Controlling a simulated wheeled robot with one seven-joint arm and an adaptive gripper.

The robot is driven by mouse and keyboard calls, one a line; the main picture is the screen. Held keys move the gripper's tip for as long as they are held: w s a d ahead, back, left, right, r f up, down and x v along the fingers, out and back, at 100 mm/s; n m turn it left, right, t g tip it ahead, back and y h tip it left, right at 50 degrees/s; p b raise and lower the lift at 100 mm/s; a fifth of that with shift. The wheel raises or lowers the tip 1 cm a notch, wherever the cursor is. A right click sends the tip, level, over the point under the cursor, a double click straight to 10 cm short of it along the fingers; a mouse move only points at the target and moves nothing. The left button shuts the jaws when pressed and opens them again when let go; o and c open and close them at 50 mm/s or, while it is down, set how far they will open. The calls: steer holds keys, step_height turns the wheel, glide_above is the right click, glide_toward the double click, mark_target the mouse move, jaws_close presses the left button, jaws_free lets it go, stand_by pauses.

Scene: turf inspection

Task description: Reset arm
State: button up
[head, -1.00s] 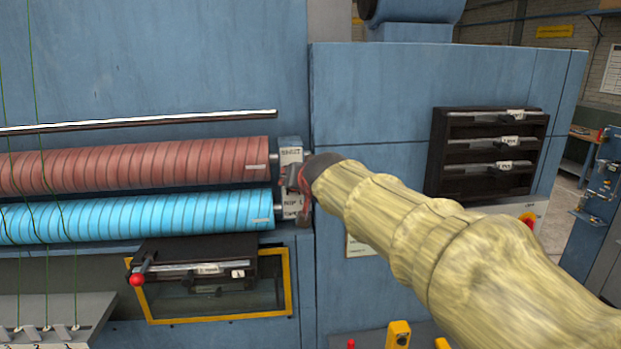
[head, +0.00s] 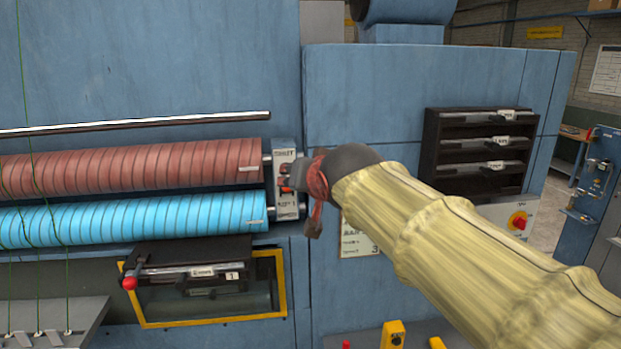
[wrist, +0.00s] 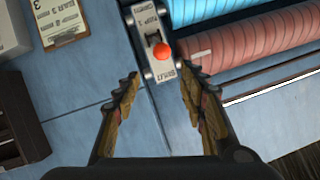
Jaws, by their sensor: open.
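My gripper (head: 300,185) is at the end of my arm in its yellowish sleeve, in front of the right ends of the rollers. In the wrist view my gripper (wrist: 160,88) is open, with two jagged fingers apart and nothing between them. Beyond the fingertips is a pale labelled block (wrist: 140,15) with an orange-red knob (wrist: 162,51). In the head view this block (head: 285,156) sits at the roller ends, partly hidden by my gripper. I cannot tell whether the gripper touches it.
A red roller (head: 130,167) lies above a blue roller (head: 130,220) on the blue machine. Below is a yellow-framed opening (head: 210,321) with a red-knobbed lever (head: 129,283). A dark rack (head: 430,150) and a red switch (head: 518,221) are at the right. A clipboard (wrist: 65,25) shows in the wrist view.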

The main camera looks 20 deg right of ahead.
steer(key=shift+s+a+r, duration=0.1)
steer(key=shift+s+r, duration=0.2)
steer(key=shift+s, duration=0.35)
steer(key=s+a+f+n+g+b, duration=0.1)
steer(key=s+f+b, duration=0.7)
steer(key=f, duration=1)
steer(key=s+a+f+n+g+y+b, duration=0.1)
steer(key=s+a+f+g+b, duration=0.3)
steer(key=f, duration=1.4)
steer(key=s+a+f+n+g+b, duration=0.2)
steer(key=s+f+b, duration=1)
steer(key=f, duration=0.6)
steer(key=shift+s+a+f+n+g+y+b, duration=0.15)
steer(key=shift+s+a+n+g+y+b, duration=0.25)
steer(key=shift+b, duration=0.55)
